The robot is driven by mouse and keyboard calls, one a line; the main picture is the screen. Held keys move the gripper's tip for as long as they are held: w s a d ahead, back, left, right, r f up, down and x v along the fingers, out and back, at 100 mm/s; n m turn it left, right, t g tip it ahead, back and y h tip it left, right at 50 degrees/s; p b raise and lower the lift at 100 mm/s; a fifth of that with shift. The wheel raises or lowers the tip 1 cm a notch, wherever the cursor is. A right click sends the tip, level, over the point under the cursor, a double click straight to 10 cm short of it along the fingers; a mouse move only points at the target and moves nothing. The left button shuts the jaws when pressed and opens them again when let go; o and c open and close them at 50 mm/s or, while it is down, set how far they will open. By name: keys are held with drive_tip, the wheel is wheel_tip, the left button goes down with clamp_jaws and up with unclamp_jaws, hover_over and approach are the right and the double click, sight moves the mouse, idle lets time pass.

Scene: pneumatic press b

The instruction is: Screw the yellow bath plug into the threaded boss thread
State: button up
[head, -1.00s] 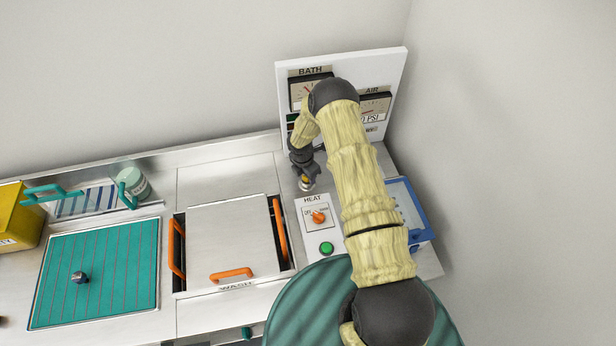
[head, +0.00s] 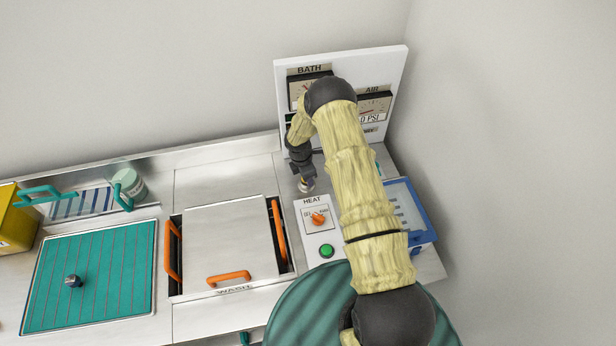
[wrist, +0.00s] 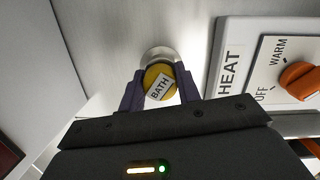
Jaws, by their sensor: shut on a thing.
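A round pale metal boss (wrist: 157,54) shows just beyond the plug, at the counter surface. The plug is at or over the boss; the thread itself is hidden, so I cannot tell how deep it sits. In the head view my gripper (head: 305,184) points down at the counter just behind the HEAT panel, and hides most of the plug.
The HEAT panel (head: 319,246), with an orange knob (head: 317,218) and green button (head: 326,250), is close by. The gauge board (head: 285,110) stands behind. A blue tray (head: 424,215) is right, the lidded wash bath (head: 225,240) left. A teal mat (head: 100,270) lies further left.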

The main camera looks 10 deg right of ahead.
drive_tip(key=shift+s+a+f, duration=0.1)
drive_tip(key=shift+a+f, duration=0.05)
drive_tip(key=shift+f+m+b, duration=0.15)
drive_tip(key=shift+m+b, duration=0.25)
drive_tip(key=shift+b, duration=0.1)
drive_tip(key=shift+r+m, duration=0.2)
drive_tip(key=shift+m, duration=0.2)
